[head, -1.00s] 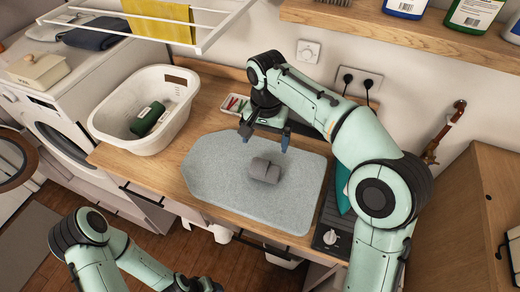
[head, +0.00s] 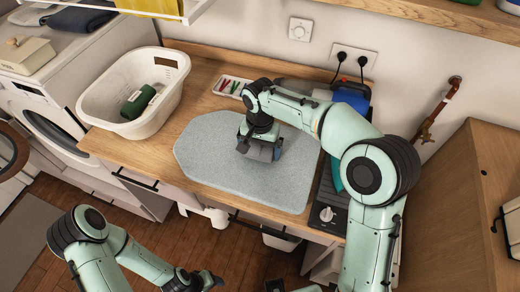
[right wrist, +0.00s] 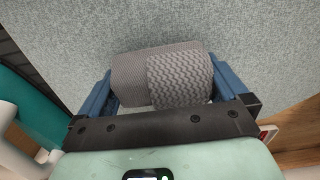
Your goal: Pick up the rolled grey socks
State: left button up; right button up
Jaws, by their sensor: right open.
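The rolled grey socks (right wrist: 165,76) lie on the light grey mat (head: 200,150). In the right wrist view they sit between the two blue fingers of my right gripper (right wrist: 165,92), which is open around them, one finger at each end. In the head view my right gripper (head: 260,152) is low over the mat and hides nearly all of the socks. My left gripper (head: 207,282) is at the bottom of the head view, away from the counter; its fingers are too small and dark to read.
A white basket (head: 118,88) with a dark green roll (head: 138,102) stands left of the mat. A small tray with coloured items (head: 232,86) is behind the mat. A blue-topped object (head: 352,97) stands behind my right arm. The mat's left part is clear.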

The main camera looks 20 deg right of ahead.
jog(key=shift+f, duration=0.2)
jog(key=c, duration=0.7)
jog(key=shift+o, duration=0.2)
pick_arm(q)
jog(key=w+r+p, duration=0.3)
jog(key=w+r, duration=0.1)
jog(key=w, duration=0.1)
jog(key=shift+r+t+p, duration=0.3)
jog(key=shift+r+t, duration=0.1)
pick_arm(e)
notch_tip(320, 180, up, 20)
